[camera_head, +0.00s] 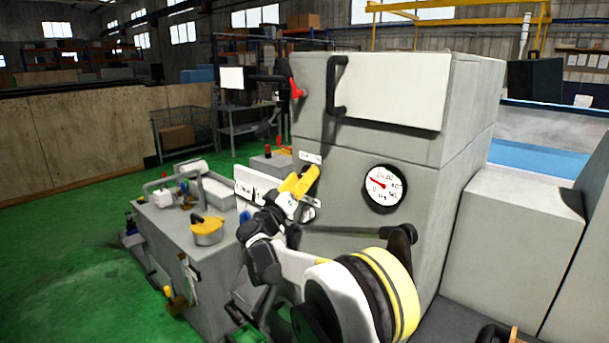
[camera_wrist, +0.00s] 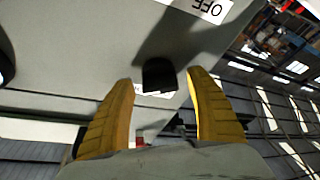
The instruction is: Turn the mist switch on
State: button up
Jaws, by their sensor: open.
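The mist switch shows in the wrist view as a dark knob (camera_wrist: 158,74) standing out from the grey machine face. A white OFF label (camera_wrist: 203,9) lies beyond it at the top, upside down in this view. Part of another white label shows just below the knob, its text hidden. My gripper (camera_wrist: 162,82) is open, with one yellow finger on each side of the knob and a gap to both. In the head view my gripper (camera_head: 300,181) is at the machine's front, just below a small white label (camera_head: 310,157); the knob is hidden there.
A round dial gauge (camera_head: 383,187) is on the machine face, right of my gripper. A black door handle (camera_head: 336,86) and a red lever (camera_head: 296,89) are above. A grey bench (camera_head: 165,225) with tools stands left. Green floor is open farther left.

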jog(key=v, duration=1.1)
jog(key=shift+s, duration=0.25)
jog(key=s+d+g, duration=0.2)
jog(key=d, duration=0.5)
jog(key=s+d+g+b, duration=0.1)
jog(key=s+d+g, duration=0.1)
jog(key=d, duration=0.5)
jog(key=s+d+g+y+b, duration=0.1)
jog(key=s+d+g, duration=0.1)
jog(key=d, duration=0.5)
jog(key=shift+d+r+m+g, duration=0.15)
jog(key=shift+d+m+g, duration=0.2)
jog(key=shift+g, duration=0.25)
jog(key=s+d+f+g+y+b, duration=0.15)
jog(key=s+d+f, duration=0.3)
jog(key=s, duration=0.45)
jog(key=s+d+f+g+y+b, duration=0.1)
jog(key=s+d+f+g+y, duration=0.2)
jog(key=s+d, duration=0.5)
jog(key=s+a+f+y, duration=0.2)
jog(key=s+f, duration=0.2)
jog(key=s, duration=0.5)
jog(key=s+a+f+y+b, duration=0.1)
jog(key=s+f, duration=0.3)
jog(key=s, duration=0.5)
jog(key=shift+a+f+g+y, duration=0.35)
jog(key=shift+a+y, duration=0.4)
jog(key=shift+a, duration=0.05)
